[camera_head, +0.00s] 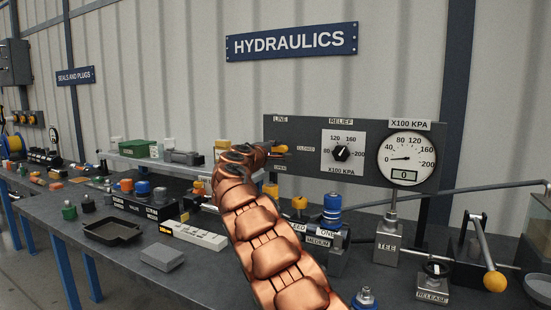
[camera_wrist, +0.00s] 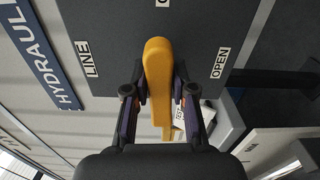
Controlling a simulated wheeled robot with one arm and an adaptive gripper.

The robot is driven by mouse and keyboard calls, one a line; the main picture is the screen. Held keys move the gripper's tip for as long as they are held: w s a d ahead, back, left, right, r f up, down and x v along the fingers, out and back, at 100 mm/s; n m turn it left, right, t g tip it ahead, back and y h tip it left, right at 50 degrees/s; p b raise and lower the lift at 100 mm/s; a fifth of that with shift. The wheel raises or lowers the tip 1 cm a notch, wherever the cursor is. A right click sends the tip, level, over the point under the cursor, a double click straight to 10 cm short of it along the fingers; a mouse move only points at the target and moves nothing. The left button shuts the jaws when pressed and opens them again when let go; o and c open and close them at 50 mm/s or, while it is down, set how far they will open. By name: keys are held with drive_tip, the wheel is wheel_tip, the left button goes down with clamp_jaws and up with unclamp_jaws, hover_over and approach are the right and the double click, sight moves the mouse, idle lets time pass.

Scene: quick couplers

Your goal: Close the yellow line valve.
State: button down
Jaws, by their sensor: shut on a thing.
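The yellow valve lever (camera_wrist: 157,65) lies between the two fingers of my gripper (camera_wrist: 160,92) in the wrist view, which are shut on its sides. Its broad end points toward a label at the top edge, of which only a "C" shows. The OPEN label (camera_wrist: 220,63) is off to the right of the lever and the LINE label (camera_wrist: 87,59) to the left. In the head view a bit of the yellow lever (camera_head: 280,149) shows beside the CLOSED label (camera_head: 306,148) on the dark panel (camera_head: 300,128). My copper arm hides the valve's pivot and most of my gripper there.
The relief dial (camera_head: 342,153) and pressure gauge (camera_head: 407,158), its needle low and its display reading 0, are on the panel's right. Couplers, including a blue-topped one (camera_head: 332,204), stand below. A tray (camera_head: 112,231) sits left.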

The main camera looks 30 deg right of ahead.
drive_tip(key=shift+f+m+b, duration=0.1)
drive_tip(key=shift+m+b, duration=0.25)
drive_tip(key=shift+m, duration=0.15)
drive_tip(key=c, duration=0.9)
unclamp_jaws()
drive_tip(key=shift+c, duration=0.2)
drive_tip(key=shift+s+a, duration=0.25)
drive_tip(key=shift+a, duration=0.2)
drive_tip(key=v, duration=1.1)
drive_tip(key=shift+s, duration=0.1)
